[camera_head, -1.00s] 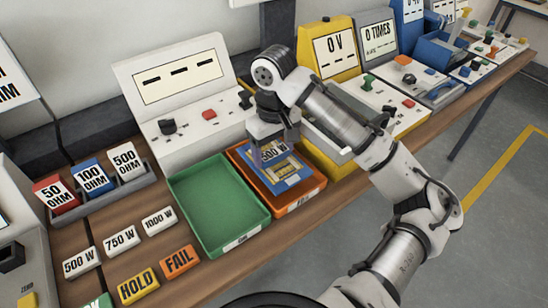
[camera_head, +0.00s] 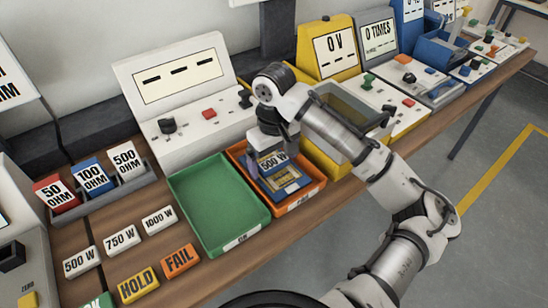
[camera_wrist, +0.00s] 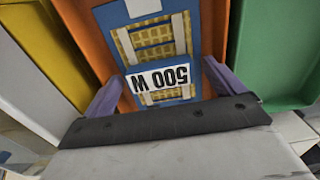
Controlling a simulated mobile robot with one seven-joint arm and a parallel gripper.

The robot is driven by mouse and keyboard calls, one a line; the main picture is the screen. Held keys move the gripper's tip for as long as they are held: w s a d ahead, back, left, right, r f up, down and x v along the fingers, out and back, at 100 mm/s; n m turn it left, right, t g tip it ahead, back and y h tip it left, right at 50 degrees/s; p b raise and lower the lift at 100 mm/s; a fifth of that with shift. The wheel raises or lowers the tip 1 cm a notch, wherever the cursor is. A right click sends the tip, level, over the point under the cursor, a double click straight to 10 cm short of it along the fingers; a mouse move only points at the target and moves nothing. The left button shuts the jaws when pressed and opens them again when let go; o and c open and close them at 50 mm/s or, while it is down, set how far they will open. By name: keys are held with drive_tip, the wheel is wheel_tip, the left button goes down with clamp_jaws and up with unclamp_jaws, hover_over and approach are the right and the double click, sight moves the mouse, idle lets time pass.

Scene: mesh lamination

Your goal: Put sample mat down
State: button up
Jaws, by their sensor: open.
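The sample mat (camera_head: 287,181) is a blue-framed rectangle with yellow mesh and pale patches, carrying a white 500 W label (camera_head: 273,161). It lies in the orange tray (camera_head: 308,193). In the wrist view the mat (camera_wrist: 153,38) and its upside-down 500 W label (camera_wrist: 157,79) lie ahead of my gripper. My gripper (camera_head: 269,170) is over the orange tray at the mat's label end. Its two purple fingers stand apart on either side of the mat in the wrist view (camera_wrist: 163,85). Whether the fingers touch the mat's edges I cannot tell.
An empty green tray (camera_head: 215,205) stands left of the orange tray. A white console (camera_head: 185,90) is behind, and a yellow 0 V machine (camera_head: 335,55) stands to the right. HOLD (camera_head: 137,284) and FAIL (camera_head: 180,260) blocks and several watt labels lie at the front left.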

sight(274, 162)
wheel_tip(274, 162, up, 12)
drive_tip(key=shift+r+b, duration=0.15)
drive_tip(key=shift+b, duration=0.15)
idle(0.6)
